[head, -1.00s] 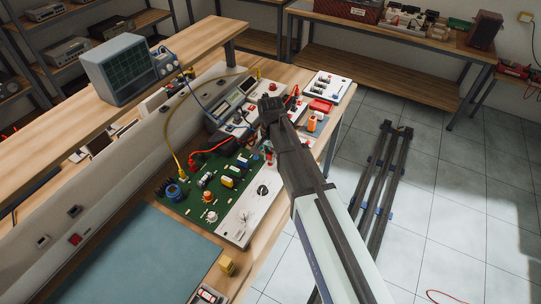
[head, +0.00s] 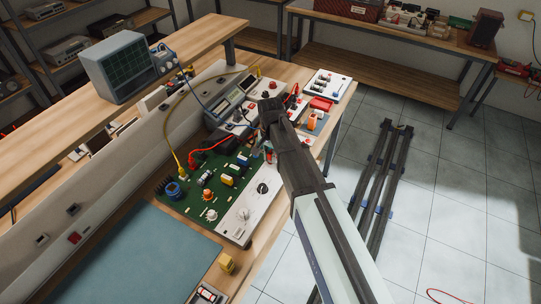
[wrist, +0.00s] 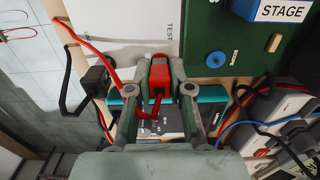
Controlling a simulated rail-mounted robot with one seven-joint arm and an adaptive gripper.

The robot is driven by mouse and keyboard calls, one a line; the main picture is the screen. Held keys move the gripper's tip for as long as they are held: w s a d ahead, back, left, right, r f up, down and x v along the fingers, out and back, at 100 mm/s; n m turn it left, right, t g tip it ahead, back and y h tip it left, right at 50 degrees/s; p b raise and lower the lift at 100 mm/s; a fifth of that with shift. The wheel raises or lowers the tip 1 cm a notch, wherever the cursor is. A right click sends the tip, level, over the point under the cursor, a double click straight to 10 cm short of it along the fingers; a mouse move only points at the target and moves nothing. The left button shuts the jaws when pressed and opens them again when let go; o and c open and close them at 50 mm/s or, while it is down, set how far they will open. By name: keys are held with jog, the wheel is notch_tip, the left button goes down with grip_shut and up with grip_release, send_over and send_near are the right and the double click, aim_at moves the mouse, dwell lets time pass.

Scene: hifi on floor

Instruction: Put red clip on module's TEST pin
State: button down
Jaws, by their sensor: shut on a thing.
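The red clip (wrist: 159,78) is between the two fingers of my gripper (wrist: 160,68) in the wrist view, with a red lead curving below it. My gripper is shut on the clip. The white panel marked TEST (wrist: 125,22) lies just beyond the fingertips. The pin itself cannot be made out; the clip and fingers cover that area. In the head view my gripper (head: 268,150) points down over the right end of the module, a green board with a white front strip (head: 238,218). The clip is too small to tell clearly there.
A green part with a blue knob (wrist: 215,59) and a STAGE block (wrist: 280,10) are right of the clip in the wrist view. Black and red leads lie around the gripper. An oscilloscope (head: 120,68) stands on the shelf behind. The blue mat (head: 135,260) is bare.

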jog(key=shift+f, duration=0.1)
dwell(0.3)
jog(key=c, duration=1)
grip_release()
notch_tip(320, 180, up, 12)
